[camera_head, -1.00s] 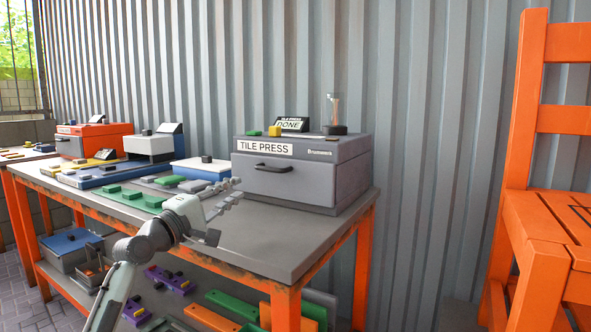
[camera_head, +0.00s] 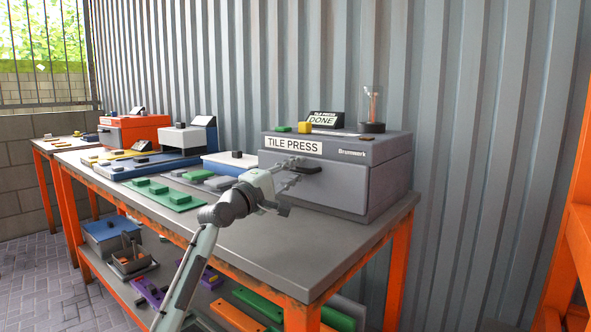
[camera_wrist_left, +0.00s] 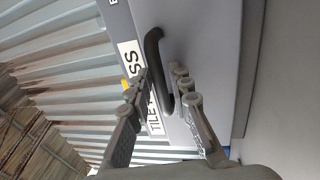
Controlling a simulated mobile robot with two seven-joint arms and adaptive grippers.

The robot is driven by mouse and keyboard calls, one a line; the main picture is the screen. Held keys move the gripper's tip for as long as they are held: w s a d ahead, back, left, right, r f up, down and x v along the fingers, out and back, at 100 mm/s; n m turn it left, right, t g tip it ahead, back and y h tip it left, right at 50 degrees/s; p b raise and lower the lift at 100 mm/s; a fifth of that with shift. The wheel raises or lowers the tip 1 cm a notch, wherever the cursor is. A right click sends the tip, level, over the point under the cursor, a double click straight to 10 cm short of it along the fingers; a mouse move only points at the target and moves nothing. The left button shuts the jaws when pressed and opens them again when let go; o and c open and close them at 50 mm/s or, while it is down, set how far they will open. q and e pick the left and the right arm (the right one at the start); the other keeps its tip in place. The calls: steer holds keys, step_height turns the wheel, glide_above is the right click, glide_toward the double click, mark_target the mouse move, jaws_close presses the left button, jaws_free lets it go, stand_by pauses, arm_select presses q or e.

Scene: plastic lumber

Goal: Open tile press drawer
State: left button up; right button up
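The tile press (camera_head: 385,160) is a grey box on the workbench with a "TILE PRESS" label. Its front drawer (camera_head: 338,188) is closed flush and has a black handle (camera_head: 312,169). In the left wrist view the black handle (camera_wrist_left: 158,60) runs beside and between the fingers, which look open around its lower end. My left gripper (camera_head: 290,174) is in front of the drawer at handle height. Whether a finger touches the handle cannot be told. My right gripper is not in view.
The workbench top (camera_head: 300,240) is clear in front of the press. A green tile board (camera_head: 165,195) and a blue-and-white machine (camera_head: 188,138) stand to the left.

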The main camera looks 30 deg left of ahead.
arm_select(q)
steer(key=shift+w, duration=0.1)
jaws_close()
stand_by(0.4)
